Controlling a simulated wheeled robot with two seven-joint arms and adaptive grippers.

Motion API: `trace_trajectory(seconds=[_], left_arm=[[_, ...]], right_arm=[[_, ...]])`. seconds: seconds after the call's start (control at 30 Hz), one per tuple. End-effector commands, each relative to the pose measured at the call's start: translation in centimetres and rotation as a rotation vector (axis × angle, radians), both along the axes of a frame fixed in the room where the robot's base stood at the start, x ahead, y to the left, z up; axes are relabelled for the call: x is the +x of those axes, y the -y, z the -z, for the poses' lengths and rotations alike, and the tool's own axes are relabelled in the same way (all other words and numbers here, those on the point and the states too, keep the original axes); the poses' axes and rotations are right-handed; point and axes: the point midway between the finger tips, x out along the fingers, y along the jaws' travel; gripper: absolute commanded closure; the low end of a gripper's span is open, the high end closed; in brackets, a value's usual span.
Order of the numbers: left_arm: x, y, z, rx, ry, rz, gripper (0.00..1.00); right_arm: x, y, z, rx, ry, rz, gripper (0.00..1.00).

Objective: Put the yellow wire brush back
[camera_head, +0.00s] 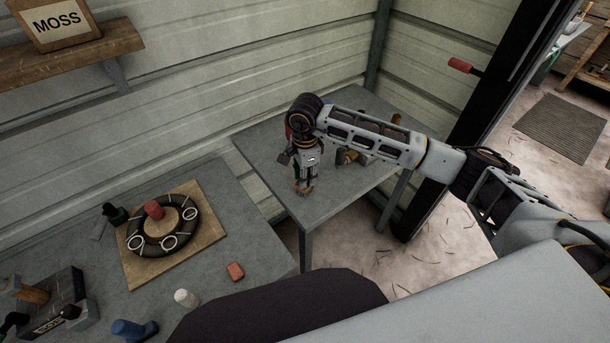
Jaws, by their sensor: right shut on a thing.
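My right gripper (304,182) points down over the left part of the small grey table (320,206). It is shut on a small orange-yellow thing (303,188), low at the tabletop. Too little of this thing shows to tell for sure that it is the yellow wire brush, or whether it touches the table. A yellowish thing (346,156) and a brown handle-like piece (397,118) show around my right forearm, which hides much of what stands behind it. My left gripper is out of view.
The small table's front left is bare.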

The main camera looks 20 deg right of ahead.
Motion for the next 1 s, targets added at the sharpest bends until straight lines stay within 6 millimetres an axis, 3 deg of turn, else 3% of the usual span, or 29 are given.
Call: trace_trajectory(seconds=[1.0], left_arm=[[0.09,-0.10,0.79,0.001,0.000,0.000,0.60]], right_arm=[[0.01,0.00,0.88,0.000,0.000,0.000,1.00]])
